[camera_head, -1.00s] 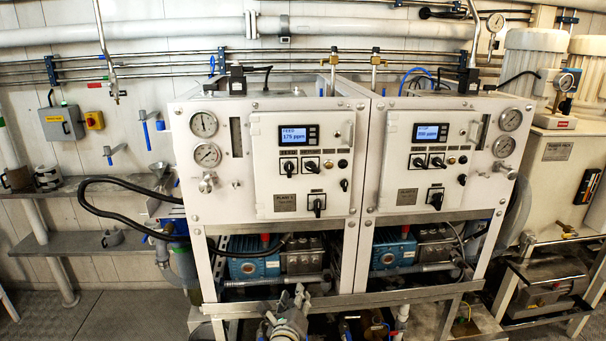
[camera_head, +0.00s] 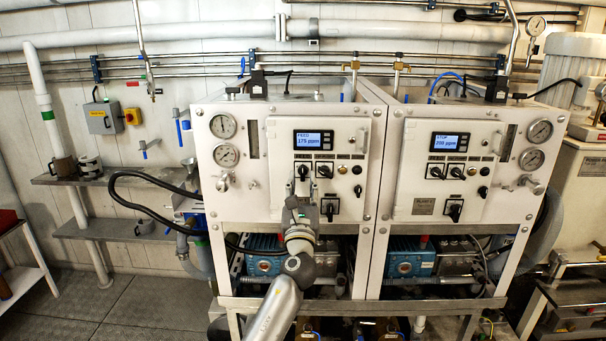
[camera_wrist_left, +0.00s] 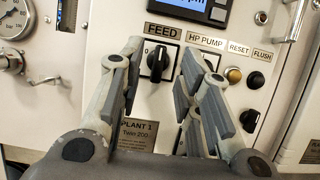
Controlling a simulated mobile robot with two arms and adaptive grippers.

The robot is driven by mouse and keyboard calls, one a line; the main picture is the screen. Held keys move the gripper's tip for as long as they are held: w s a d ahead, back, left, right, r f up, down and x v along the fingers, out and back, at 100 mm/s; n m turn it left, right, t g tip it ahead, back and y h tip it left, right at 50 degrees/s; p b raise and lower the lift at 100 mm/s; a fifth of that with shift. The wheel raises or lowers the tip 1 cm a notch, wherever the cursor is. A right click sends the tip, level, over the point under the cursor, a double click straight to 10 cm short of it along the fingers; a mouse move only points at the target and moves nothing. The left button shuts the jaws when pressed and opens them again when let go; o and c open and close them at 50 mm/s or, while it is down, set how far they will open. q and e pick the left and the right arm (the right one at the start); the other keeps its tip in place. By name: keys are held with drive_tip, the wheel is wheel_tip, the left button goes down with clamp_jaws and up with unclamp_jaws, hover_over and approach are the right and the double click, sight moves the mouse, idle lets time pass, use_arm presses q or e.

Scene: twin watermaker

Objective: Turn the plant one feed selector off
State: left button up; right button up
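The plant one feed selector (camera_wrist_left: 158,62) is a black knob on a square plate under the FEED label in the left wrist view; its handle stands close to upright. The plant one display (camera_head: 315,140) reads FEED, 175 ppm. My right gripper is not in view.
The HP PUMP selector (camera_head: 325,171) sits just right of the feed selector, close to the right finger. RESET (camera_wrist_left: 233,75) and FLUSH (camera_wrist_left: 256,80) controls follow further right. Another black selector (camera_head: 330,208) is below. The plant two panel (camera_head: 435,175) stands to the right.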

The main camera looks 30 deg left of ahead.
sight(303, 172)
use_arm(q)
drive_tip(key=shift+x, duration=1.55)
clamp_jaws()
